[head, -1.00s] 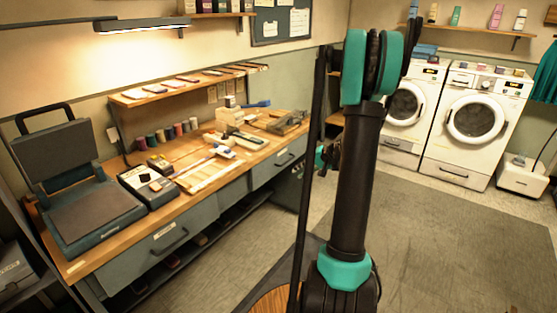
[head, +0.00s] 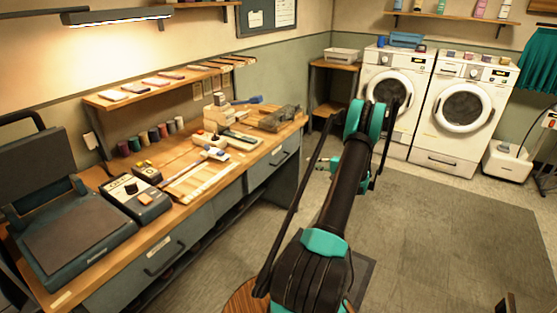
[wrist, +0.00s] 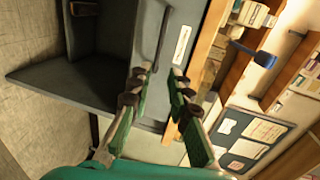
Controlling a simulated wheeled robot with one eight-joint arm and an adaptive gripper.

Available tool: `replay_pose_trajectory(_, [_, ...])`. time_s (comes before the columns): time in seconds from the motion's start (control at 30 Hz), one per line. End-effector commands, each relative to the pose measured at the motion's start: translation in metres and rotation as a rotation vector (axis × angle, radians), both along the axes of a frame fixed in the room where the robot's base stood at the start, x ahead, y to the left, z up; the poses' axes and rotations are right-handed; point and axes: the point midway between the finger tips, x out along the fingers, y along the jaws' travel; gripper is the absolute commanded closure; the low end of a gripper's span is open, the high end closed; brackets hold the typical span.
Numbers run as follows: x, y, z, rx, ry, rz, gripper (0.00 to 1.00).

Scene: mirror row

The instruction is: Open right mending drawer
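The right mending drawer (head: 262,172) is a grey front at the far end of the wooden bench, with a dark bar handle (head: 280,157). It looks shut. In the wrist view, the drawer's handle (wrist: 164,30) and white label (wrist: 182,45) show sideways on the grey front. My gripper (wrist: 159,75) is open and empty, with its two fingers apart and pointing at the drawer front. The near end of the handle shows close to the left fingertip; I cannot tell whether they touch. In the head view, my arm mostly hides the gripper.
The bench top (head: 188,192) carries a press (head: 75,235), tools and thread spools. Another drawer (head: 165,250) is nearer along the bench. Two washing machines (head: 460,110) stand at the back. The grey mat (head: 440,215) on the right is clear.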

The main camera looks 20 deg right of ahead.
Motion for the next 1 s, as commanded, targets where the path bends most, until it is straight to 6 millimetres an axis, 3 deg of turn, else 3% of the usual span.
replay_pose_trajectory(0.17, [0.013, 0.011, -0.004, 0.001, 0.000, 0.003, 0.81])
replay_pose_trajectory(0.7, [0.095, 0.075, -0.026, -0.001, 0.001, 0.003, 0.81])
replay_pose_trajectory(1.0, [0.127, 0.100, -0.034, 0.000, 0.001, 0.002, 0.81])
